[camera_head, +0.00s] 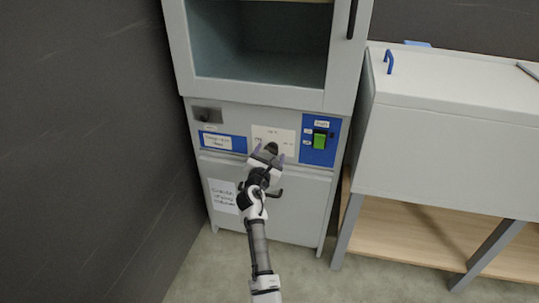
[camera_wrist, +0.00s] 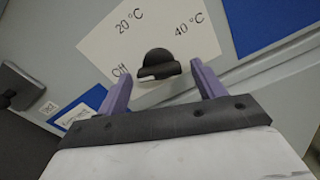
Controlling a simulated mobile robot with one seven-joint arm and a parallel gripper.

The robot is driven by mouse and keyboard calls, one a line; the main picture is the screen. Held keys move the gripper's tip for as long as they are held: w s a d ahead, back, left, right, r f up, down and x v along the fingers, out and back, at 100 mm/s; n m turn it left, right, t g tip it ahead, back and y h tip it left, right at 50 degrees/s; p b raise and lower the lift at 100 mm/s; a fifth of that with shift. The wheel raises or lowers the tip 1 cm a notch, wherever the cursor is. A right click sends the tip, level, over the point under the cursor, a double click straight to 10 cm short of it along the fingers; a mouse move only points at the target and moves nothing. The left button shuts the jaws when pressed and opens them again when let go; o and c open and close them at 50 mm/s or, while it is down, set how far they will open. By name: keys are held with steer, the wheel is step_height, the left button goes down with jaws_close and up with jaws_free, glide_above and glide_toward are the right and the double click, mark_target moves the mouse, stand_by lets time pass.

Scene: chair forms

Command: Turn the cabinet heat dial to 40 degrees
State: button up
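The black heat dial (camera_wrist: 158,64) sits on a cream label plate (camera_wrist: 100,42) marked Off, 20 °C and 40 °C on the cabinet (camera_head: 310,97) front. In the wrist view its flat grip bar points toward the Off mark at lower left. In the head view the dial (camera_head: 271,148) is partly behind my gripper. My gripper (camera_wrist: 158,84) is open, with its two purple fingers apart, one on each side of the dial's lower edge. Nothing is held between them. I cannot tell whether a finger touches the dial. The gripper also shows in the head view (camera_head: 268,157).
A green switch (camera_head: 320,140) on a blue panel is right of the dial. A blue label panel (camera_head: 222,142) and a dark metal fitting (camera_head: 207,115) are to the left. A grey-white bench unit (camera_head: 450,140) stands close on the right, and a dark wall (camera_head: 90,150) on the left.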

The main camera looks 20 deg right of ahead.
steer(key=c, duration=0.9)
